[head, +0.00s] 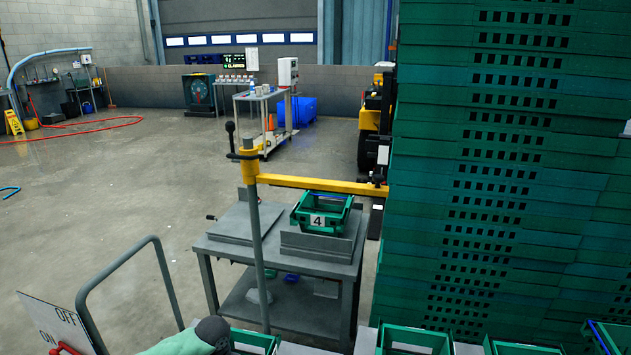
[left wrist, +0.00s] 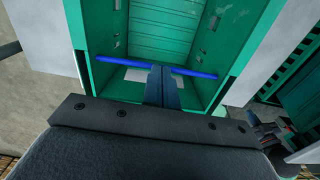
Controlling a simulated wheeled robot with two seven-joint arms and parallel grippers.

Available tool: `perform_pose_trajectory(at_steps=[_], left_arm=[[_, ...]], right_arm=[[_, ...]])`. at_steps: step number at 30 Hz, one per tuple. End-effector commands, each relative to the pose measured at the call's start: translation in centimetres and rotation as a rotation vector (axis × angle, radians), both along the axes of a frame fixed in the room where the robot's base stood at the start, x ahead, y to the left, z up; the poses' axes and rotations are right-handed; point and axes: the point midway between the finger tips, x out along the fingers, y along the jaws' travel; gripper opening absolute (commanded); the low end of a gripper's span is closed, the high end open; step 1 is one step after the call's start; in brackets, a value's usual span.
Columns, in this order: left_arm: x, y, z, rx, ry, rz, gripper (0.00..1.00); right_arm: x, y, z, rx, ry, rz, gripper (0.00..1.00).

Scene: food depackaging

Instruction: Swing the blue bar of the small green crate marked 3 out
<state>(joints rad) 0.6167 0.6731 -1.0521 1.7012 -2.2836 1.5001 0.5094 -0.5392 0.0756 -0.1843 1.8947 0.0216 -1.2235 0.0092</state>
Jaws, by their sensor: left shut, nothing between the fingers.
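In the left wrist view a green crate (left wrist: 165,32) fills the top middle. A blue bar (left wrist: 112,60) runs across it from side to side. My left gripper (left wrist: 162,70) is shut and empty, its fingers in front of the middle of the bar and hiding it; I cannot tell whether they touch. No number shows on this crate. In the head view, part of a green crate (head: 255,338) shows at the bottom edge beside my left arm; its mark and bar are not visible.
A green crate marked 4 (head: 322,217) sits on a grey metal table (head: 225,249), behind a yellow arm (head: 310,183) on a post. A tall stack of green crates (head: 480,180) blocks the right. More small green crates (head: 415,340) line the bottom edge. Open floor lies left.

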Motion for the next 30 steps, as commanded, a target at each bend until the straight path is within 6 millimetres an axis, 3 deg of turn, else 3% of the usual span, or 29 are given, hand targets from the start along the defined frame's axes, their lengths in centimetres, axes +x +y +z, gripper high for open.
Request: perform_pose_trajectory(at_steps=[30], left_arm=[[2.5, -0.8, 0.0, 0.000, 0.000, -0.001, 0.00]], right_arm=[[0.0, 0.0, -1.4, 0.000, 0.000, 0.000, 0.00]])
